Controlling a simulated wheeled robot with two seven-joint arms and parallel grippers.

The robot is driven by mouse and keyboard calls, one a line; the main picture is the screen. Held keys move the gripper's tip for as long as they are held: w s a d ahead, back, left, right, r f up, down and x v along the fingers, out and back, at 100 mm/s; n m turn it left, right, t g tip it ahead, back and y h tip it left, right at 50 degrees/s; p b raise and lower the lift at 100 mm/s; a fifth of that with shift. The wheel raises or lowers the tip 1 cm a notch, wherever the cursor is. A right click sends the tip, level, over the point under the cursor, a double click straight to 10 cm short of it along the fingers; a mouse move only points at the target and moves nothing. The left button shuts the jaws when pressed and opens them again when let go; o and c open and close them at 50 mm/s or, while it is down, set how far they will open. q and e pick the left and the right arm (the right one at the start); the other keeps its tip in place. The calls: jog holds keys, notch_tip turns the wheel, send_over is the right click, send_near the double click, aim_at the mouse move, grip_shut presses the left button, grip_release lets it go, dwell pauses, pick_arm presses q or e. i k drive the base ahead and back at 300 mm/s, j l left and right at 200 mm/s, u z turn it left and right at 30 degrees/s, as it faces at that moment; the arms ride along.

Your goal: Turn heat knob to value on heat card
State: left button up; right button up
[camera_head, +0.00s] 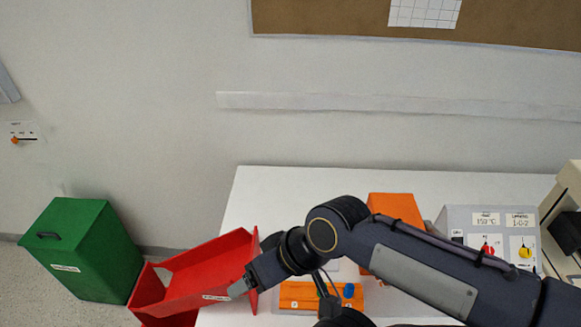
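A grey control box (455,222) stands at the right end of the white table. It carries a red knob (487,251) under a card reading about 150 °C (486,219), whose small heading is too small to read surely. A yellow knob (525,253) sits to its right under a card reading about 1-0-2 (521,221). The dial marks are too small to read. My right arm crosses in front of the box's lower part. Its gripper (244,286) is far left of the knobs, by the red bin; its finger opening is unclear. My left gripper does not show.
A tilted red bin (190,275) overlaps the white table's (290,184) left edge. An orange block (392,207) and an orange base with a blue knob (348,290) lie left of the box. A beige machine (568,190) closes the right side. A green bin (85,250) stands on the floor.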

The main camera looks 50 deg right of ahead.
aim_at(489, 249)
jog(key=z, duration=0.45)
jog(key=l+z, duration=0.1)
jog(key=z, duration=1.25)
jog(key=l+z, duration=0.1)
jog(key=z, duration=1.25)
jog(key=i, duration=0.05)
